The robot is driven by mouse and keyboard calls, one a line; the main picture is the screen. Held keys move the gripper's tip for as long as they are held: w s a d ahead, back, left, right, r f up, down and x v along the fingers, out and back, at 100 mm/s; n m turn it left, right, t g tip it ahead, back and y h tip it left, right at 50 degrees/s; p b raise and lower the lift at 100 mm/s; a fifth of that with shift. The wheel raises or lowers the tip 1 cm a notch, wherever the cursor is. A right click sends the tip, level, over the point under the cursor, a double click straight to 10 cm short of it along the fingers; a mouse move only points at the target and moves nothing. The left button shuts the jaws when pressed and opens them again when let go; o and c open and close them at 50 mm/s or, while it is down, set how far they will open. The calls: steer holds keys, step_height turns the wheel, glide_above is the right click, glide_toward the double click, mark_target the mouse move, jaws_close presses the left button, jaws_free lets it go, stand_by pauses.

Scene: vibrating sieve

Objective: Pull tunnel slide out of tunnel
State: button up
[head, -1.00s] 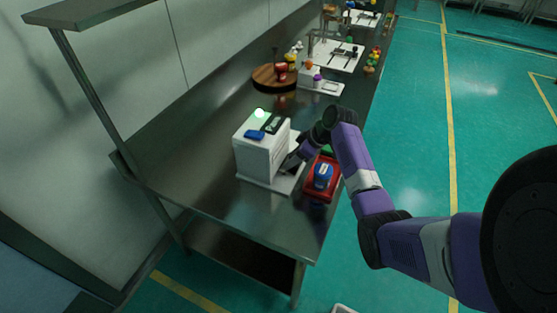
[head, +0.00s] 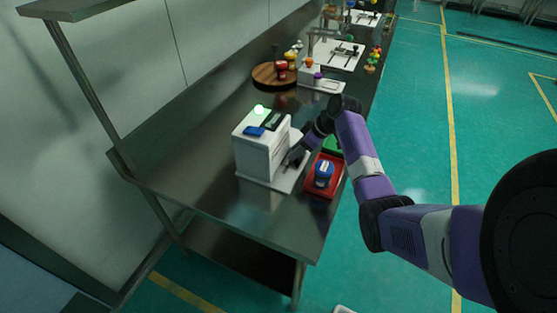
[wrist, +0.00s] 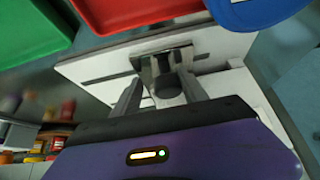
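The white boxy machine (head: 258,152), which I take to be the tunnel, stands on a white base plate on the steel table. A green light glows on its top. My gripper (head: 293,158) is low at the machine's right side, partly hidden by my arm in the head view. In the wrist view my gripper (wrist: 160,80) has its fingers apart, one on each side of a small metal fitting (wrist: 165,58), possibly the slide's handle, on a white surface. A dark round part shows between the fingers. I cannot make out contact with the fitting.
A red tray (head: 312,191) holding a blue-topped item (head: 323,171) lies right of the machine, close to my gripper. A green tray (head: 334,143) is just behind it. A round wooden board (head: 266,77) stands farther back. The table's front left is clear.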

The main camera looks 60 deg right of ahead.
steer(key=shift+w+d+f+b, duration=0.1)
steer(key=shift+w+d+b, duration=0.05)
steer(key=shift+d+b, duration=1.5)
steer(key=shift+w+d+r+b, duration=0.1)
steer(key=shift+w+d+b, duration=0.05)
steer(key=shift+d+b, duration=1.55)
steer(key=shift+w+d+f+b, duration=0.1)
steer(key=shift+w+d+b, duration=0.05)
steer(key=shift+d+b, duration=1.5)
steer(key=shift+p, duration=0.3)
steer(key=shift+o, duration=0.2)
steer(key=o, duration=1)
steer(key=shift+o, duration=0.2)
steer(key=p+v, duration=0.8)
steer(key=v, duration=0.1)
steer(key=shift+d, duration=0.1)
